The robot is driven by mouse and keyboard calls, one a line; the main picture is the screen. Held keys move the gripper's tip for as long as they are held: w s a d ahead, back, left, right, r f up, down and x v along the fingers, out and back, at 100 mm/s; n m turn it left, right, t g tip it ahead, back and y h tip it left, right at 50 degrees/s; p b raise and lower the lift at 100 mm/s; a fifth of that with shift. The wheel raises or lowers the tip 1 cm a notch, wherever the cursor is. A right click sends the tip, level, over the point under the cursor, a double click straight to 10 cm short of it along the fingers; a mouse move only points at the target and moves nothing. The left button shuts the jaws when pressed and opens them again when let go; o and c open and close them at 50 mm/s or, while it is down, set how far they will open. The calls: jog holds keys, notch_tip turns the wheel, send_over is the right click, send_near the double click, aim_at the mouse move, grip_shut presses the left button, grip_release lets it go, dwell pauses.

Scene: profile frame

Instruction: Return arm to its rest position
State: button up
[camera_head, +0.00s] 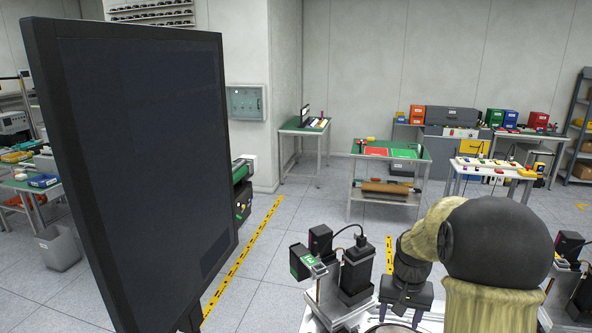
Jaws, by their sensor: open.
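My arm, beige with a large black rounded joint, fills the lower right of the head view and bends down to the left. My gripper (401,314) is at its end, black and pointing down, with its two fingers apart. It is low over a light worktop, near the bottom edge of the view. I see nothing between its fingers. A round dark-rimmed part shows just below it, cut off by the picture edge.
Black upright devices (356,270) stand close left of my gripper, one with a green-faced box (301,262). More black equipment (569,246) stands right of my arm. A large dark screen (140,160) fills the left. Benches, including a two-tier cart (386,199), stand farther back beyond open floor.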

jog(key=s+a+n+t, duration=0.1)
jog(key=s+a+n, duration=0.1)
jog(key=s+a, duration=0.3)
jog(key=s+a+f+n+t+b, duration=0.1)
jog(key=s+a, duration=0.4)
jog(key=s, duration=0.5)
jog(key=shift+s+a+f+n, duration=0.3)
jog(key=shift+a+n, duration=0.05)
jog(key=shift+n, duration=0.05)
